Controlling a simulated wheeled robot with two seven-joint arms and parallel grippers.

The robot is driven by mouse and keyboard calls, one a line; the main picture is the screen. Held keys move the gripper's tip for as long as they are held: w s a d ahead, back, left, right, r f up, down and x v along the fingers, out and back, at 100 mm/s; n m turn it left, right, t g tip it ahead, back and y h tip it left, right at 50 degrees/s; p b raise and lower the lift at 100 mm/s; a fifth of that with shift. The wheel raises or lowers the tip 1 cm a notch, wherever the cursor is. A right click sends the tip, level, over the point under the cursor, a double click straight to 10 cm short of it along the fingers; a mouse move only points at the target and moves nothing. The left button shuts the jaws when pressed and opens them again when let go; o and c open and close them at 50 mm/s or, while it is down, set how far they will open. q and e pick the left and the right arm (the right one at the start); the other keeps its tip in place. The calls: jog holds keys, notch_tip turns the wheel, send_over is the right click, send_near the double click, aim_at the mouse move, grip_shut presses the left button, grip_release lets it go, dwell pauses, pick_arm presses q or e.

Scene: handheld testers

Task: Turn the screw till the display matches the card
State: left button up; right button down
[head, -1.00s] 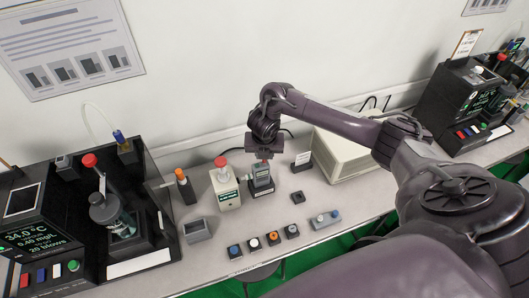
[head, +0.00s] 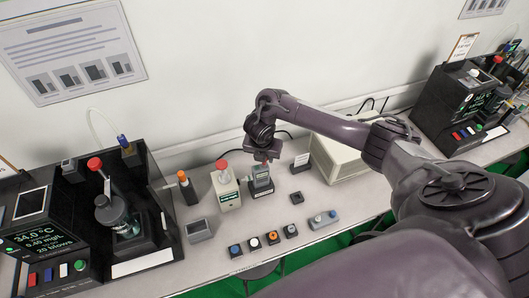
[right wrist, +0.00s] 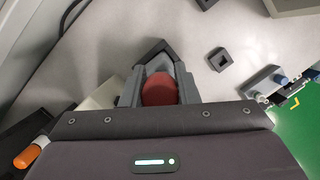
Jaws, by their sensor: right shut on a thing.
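In the right wrist view, my right gripper (right wrist: 160,88) is shut on a round red screw head (right wrist: 160,90) on top of the tester, one finger on each side. The tester's grey body (right wrist: 165,52) shows past the fingers. My left gripper is not in view.
A pale box with a red top (head: 226,188) stands close left of the tester. A small dark square block (head: 297,198) lies to the right. Several button blocks (head: 273,238) line the front. A large beige instrument (head: 340,160) stands behind right, a dark station (head: 120,205) at left.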

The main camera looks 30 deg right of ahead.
jog(key=shift+m+p, duration=0.55)
jog(key=shift+m, duration=0.05)
dwell(0.3)
jog(key=shift+m+g+p, duration=0.4)
jog(key=shift+m+p, duration=0.7)
jog(key=shift+p, duration=0.05)
jog(key=shift+s+m, duration=0.1)
jog(key=shift+m, duration=0.5)
jog(key=shift+m+h, duration=0.4)
jog(key=shift+m, duration=0.1)
jog(key=shift+g, duration=0.3)
jog(key=m, duration=0.3)
jog(key=shift+g, duration=0.4)
jog(key=c, duration=1)
grip_release()
jog(key=shift+c, duration=0.2)
jog(key=shift+s, duration=0.1)
